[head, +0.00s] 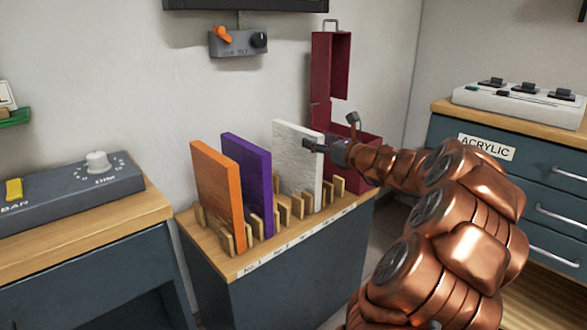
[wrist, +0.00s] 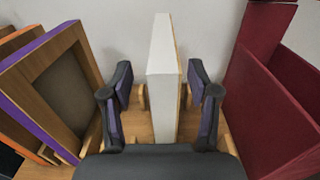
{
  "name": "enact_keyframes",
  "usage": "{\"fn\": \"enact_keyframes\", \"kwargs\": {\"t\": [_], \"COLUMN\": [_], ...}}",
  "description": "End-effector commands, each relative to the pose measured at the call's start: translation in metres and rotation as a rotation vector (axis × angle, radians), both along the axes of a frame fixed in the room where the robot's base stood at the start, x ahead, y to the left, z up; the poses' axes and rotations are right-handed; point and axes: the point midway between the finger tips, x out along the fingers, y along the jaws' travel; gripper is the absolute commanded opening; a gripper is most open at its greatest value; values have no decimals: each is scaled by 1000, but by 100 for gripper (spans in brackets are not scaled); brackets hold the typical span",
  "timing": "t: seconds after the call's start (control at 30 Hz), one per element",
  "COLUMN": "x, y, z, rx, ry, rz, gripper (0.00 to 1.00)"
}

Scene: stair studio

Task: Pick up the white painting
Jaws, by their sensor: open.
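The white painting (head: 297,160) stands upright in a slot of the wooden rack on the cabinet, right of the purple and orange ones. In the wrist view the white painting (wrist: 164,75) shows edge-on between my two fingers. My gripper (head: 325,146) is at its upper right part in the head view. In the wrist view my gripper (wrist: 162,98) is open, with one finger on each side of the painting and a visible gap on both sides. The painting's lower part is partly hidden by the rack's pegs and my gripper.
A purple painting (head: 247,172) and an orange painting (head: 215,193) stand in the rack (head: 232,268) to the left. An open dark red box (head: 327,75) stands close behind on the right. A grey dial console (head: 70,190) is on the left bench.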

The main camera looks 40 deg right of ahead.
Motion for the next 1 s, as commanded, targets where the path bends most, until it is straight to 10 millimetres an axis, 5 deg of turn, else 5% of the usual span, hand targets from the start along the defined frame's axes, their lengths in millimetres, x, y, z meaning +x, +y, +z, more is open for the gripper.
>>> {"fn": "enact_keyframes", "kwargs": {"t": [0.7,1.0], "x": [56,59], "y": [-4,-3], "z": [-1,1], "rx": [-3,-2], "ry": [0,-1], "rz": [-11,-9], "gripper": [60,60]}}
